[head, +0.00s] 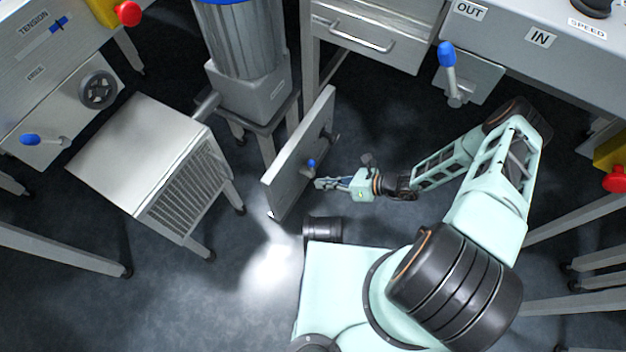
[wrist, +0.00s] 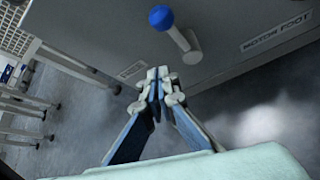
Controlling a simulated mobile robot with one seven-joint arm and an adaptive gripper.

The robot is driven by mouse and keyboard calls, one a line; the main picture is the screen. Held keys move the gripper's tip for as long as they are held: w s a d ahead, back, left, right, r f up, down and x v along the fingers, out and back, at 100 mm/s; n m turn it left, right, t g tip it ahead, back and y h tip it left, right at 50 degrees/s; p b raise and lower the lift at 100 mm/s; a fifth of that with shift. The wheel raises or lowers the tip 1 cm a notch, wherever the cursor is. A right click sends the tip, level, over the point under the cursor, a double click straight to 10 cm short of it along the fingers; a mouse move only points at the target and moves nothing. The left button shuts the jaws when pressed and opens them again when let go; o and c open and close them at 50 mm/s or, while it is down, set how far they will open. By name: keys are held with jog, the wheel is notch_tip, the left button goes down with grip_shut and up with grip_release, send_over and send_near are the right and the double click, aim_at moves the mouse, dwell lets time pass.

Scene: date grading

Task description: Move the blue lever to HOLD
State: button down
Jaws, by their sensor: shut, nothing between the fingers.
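A blue-knobbed lever (head: 311,165) sits on an upright grey panel (head: 285,180) in the head view. In the wrist view its round blue knob (wrist: 161,17) and pale stem stand out from the grey face, beyond my fingertips. My gripper (head: 318,184) is shut and empty, just right of and below this lever in the head view. In the wrist view the fingertips (wrist: 158,75) meet below the knob, apart from it. Other blue levers are at the far left (head: 29,140) and top right (head: 447,55). No HOLD label is readable.
In the wrist view, one label (wrist: 275,33) is right of the lever, another (wrist: 131,70) is left of the fingertips; both are hard to read. A grey vented box (head: 150,160) stands left of the panel. A machine with a steel cylinder (head: 240,40) is behind.

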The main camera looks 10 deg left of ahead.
jog(key=d, duration=0.6)
jog(key=shift+w+d, duration=0.35)
jog(key=shift+w, duration=0.1)
jog(key=shift+s, duration=0.15)
